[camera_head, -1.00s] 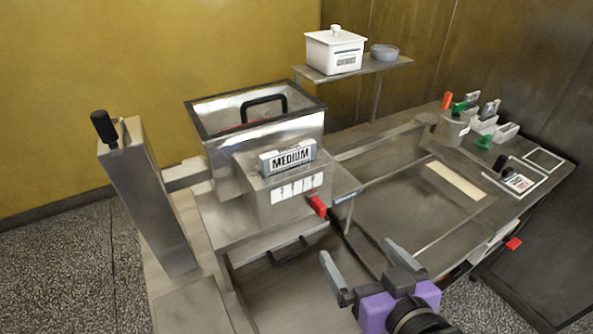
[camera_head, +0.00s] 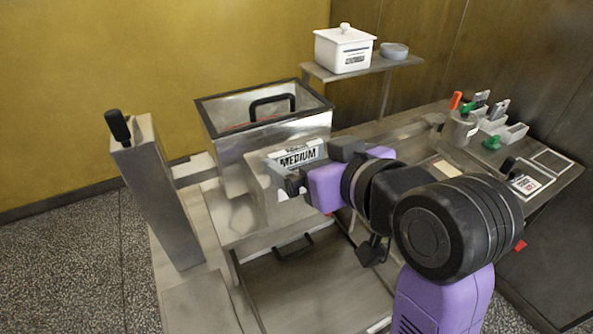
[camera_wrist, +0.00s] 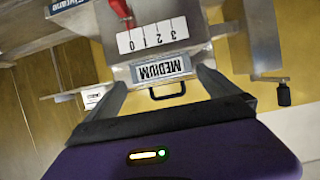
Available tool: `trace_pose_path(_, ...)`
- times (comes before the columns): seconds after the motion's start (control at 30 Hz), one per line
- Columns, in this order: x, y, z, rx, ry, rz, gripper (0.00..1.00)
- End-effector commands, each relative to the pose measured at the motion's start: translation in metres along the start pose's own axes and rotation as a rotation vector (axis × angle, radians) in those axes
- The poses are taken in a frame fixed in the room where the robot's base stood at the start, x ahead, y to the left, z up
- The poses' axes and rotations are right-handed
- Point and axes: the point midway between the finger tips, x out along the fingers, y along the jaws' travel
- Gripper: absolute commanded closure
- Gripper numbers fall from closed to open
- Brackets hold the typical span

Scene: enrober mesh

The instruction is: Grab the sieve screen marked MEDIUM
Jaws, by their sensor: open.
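The sieve screen marked MEDIUM (camera_head: 300,157) sits in the top of a metal box (camera_head: 262,180), its label facing my body's camera. In the wrist view, which is upside down, the MEDIUM label (camera_wrist: 162,68) lies between the two fingers, with the number scale above it in the picture. My gripper (camera_head: 312,172) is at the front of the box, close to the screen. In the wrist view my gripper (camera_wrist: 160,82) is open, one finger on each side of the label. I cannot tell whether the fingers touch it. My gripper hides part of the box in the head view.
A metal bin with a black handle (camera_head: 265,105) stands behind the box. A post with a black knob (camera_head: 118,127) stands at left. A white lidded container (camera_head: 343,50) is on the back shelf. A red lever (camera_wrist: 122,10) sticks out beside the scale.

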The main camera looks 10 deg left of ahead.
Motion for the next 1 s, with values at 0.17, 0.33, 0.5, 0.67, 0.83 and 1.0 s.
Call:
trace_pose_path(0.17,0.026,-0.003,-0.003,-0.001,-0.004,-0.002,0.00)
trace_pose_path(0.33,0.042,-0.002,-0.002,0.000,-0.002,0.000,0.00)
trace_pose_path(0.5,0.044,-0.002,-0.001,0.000,0.000,0.001,0.00)
trace_pose_path(0.67,0.044,-0.002,-0.001,0.000,0.000,0.001,0.14)
trace_pose_path(0.83,0.044,-0.002,-0.001,0.000,0.000,0.001,0.47)
trace_pose_path(1.0,0.044,-0.002,-0.002,0.000,0.001,0.001,0.73)
